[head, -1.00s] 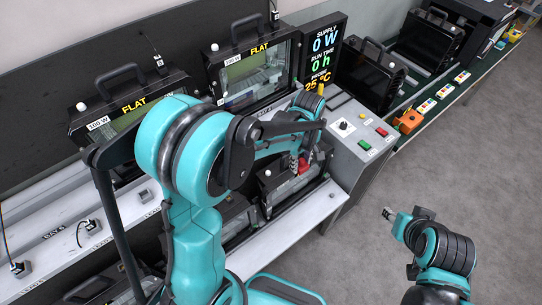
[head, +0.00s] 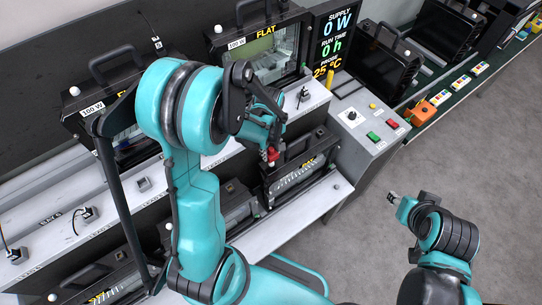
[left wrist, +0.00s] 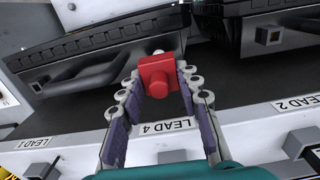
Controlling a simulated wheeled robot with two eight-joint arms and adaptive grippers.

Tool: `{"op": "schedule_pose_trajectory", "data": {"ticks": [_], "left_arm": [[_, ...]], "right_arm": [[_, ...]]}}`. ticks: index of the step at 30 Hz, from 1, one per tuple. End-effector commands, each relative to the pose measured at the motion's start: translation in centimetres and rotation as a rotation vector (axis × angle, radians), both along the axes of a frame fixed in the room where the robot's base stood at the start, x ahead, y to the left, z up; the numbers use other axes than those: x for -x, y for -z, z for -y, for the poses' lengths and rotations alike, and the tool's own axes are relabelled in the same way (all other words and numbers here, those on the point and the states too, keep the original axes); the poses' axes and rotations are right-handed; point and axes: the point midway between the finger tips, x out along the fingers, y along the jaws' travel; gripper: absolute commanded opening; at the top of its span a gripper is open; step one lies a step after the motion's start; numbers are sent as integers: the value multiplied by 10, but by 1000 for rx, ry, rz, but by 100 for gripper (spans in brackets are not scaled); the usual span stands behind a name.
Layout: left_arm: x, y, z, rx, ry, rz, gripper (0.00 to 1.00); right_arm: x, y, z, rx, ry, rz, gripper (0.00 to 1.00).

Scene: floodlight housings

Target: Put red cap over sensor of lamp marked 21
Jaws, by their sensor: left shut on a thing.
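The red cap (head: 272,154) is held between the fingers of my left gripper (head: 268,149), near the lower lamp (head: 300,174) at the bench front. In the left wrist view the red cap (left wrist: 160,78) sits between the fingertips, in front of a dark lamp (left wrist: 95,55) with a carry handle. A small pale knob shows just behind the cap; I cannot tell whether they touch. I cannot read the number 21 on any lamp. My right gripper (head: 393,197) hangs over the floor at the right, apart from the bench; its jaws are too small to judge.
A lamp marked 100 W (head: 262,48) stands behind on the bench. A control box (head: 366,122) with green and red buttons is to the right. The white shelf (left wrist: 180,145) carries lead labels and small sockets. Grey floor at the right is open.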

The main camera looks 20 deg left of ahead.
Motion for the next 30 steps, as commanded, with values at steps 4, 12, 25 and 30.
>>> {"op": "schedule_pose_trajectory", "data": {"ticks": [4,12,25,30], "left_arm": [[-1,26,0,0,0,0,9],[0,35,0,0,0,0,9],[0,44,1,0,0,0,9],[-1,48,1,0,0,0,9]], "right_arm": [[0,7,0,0,0,0,40],[0,8,0,0,0,0,40],[0,19,0,0,0,0,40],[0,23,0,0,0,0,40]]}}
